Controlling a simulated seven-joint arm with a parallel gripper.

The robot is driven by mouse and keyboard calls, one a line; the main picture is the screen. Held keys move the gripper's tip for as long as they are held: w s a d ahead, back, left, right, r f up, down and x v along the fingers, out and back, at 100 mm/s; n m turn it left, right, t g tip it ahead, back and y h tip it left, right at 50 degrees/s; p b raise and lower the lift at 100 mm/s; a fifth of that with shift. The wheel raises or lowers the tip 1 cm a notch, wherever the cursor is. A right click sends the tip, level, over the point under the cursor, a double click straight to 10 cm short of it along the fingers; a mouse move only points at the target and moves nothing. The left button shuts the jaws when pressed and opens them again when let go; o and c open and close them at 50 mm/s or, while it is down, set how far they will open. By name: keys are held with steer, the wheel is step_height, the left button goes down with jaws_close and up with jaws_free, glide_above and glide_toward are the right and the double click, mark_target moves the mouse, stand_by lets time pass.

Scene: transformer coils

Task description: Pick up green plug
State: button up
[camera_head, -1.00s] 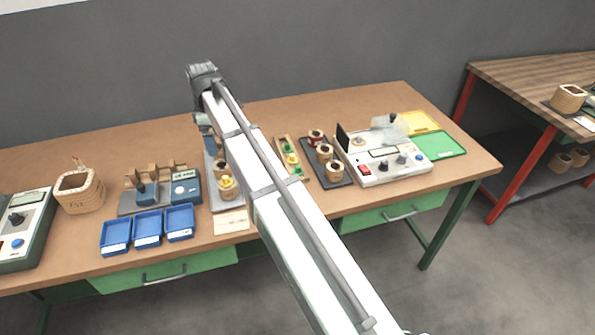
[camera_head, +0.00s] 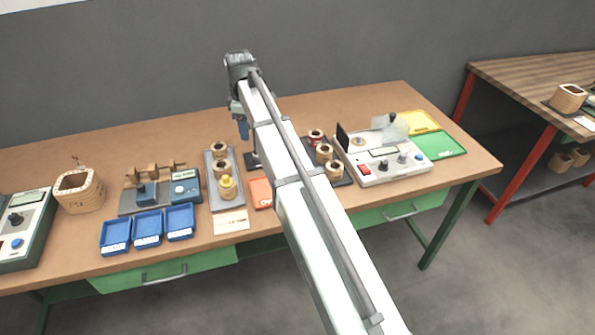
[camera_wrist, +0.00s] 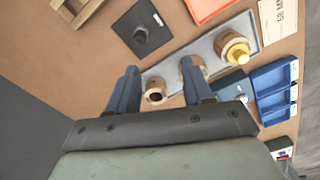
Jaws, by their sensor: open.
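No green plug shows in either current view; my arm covers the middle of the bench in the head view. In the wrist view a corner of a wooden rack (camera_wrist: 78,14) shows at the top left, with no plug visible on that part. My gripper (camera_wrist: 160,85) is open and empty, its two blue fingers apart above the end of a grey tray (camera_wrist: 222,78). In the head view the gripper (camera_head: 242,128) hangs over the bench, just behind and to the right of that tray.
The tray carries wooden coils, one with a yellow plug (camera_wrist: 239,55). Blue bins (camera_head: 147,224) and a white tester (camera_head: 384,168) stand on the bench. The back strip is mostly clear.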

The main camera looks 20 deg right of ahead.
steer(key=s+d+r+m, duration=0.1)
steer(key=s+d, duration=0.3)
steer(key=d, duration=0.3)
steer(key=s+d+m+t+y, duration=0.1)
steer(key=s+d+m, duration=0.1)
steer(key=s+d, duration=0.35)
steer(key=s+d+r+m, duration=0.1)
steer(key=s+d, duration=0.1)
steer(key=d, duration=0.7)
steer(key=a+f, duration=0.2)
steer(key=a+f+t+y, duration=0.1)
steer(key=a+f, duration=0.1)
steer(key=f, duration=0.1)
steer(key=w+a+f+t+y, duration=0.1)
steer(key=a+f, duration=0.2)
steer(key=shift+d+x, duration=0.15)
steer(key=shift+x, duration=1.15)
steer(key=shift+d+x, duration=0.15)
steer(key=shift+x, duration=1.2)
